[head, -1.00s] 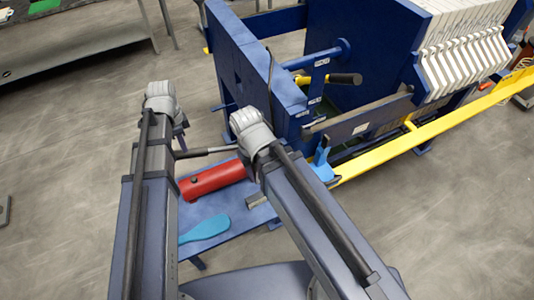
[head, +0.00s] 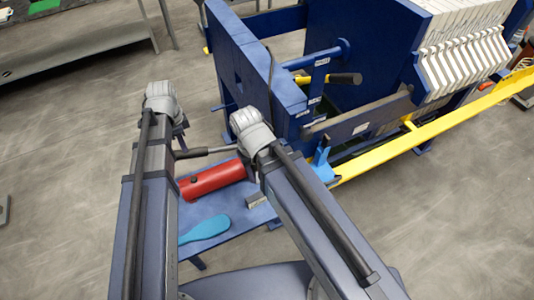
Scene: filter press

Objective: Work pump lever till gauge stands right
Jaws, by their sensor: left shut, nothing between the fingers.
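The pump's red cylinder (head: 212,180) lies on a low blue shelf (head: 232,221) between my two arms. A lever with a black grip (head: 190,153) and a thin metal rod runs about level above it, its right end passing behind my right wrist. My left gripper (head: 181,129) shows only in small part beyond my left wrist, just above the grip's left end; it is shut and empty. I cannot tell whether it touches the grip. I cannot make out a gauge dial.
A light blue paddle (head: 204,229) and a small grey block (head: 256,200) lie on the shelf. The blue press frame (head: 262,75), with white plates (head: 465,55) and a yellow rail (head: 432,134), stands behind and to the right. A grey bench (head: 75,55) is at the upper left.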

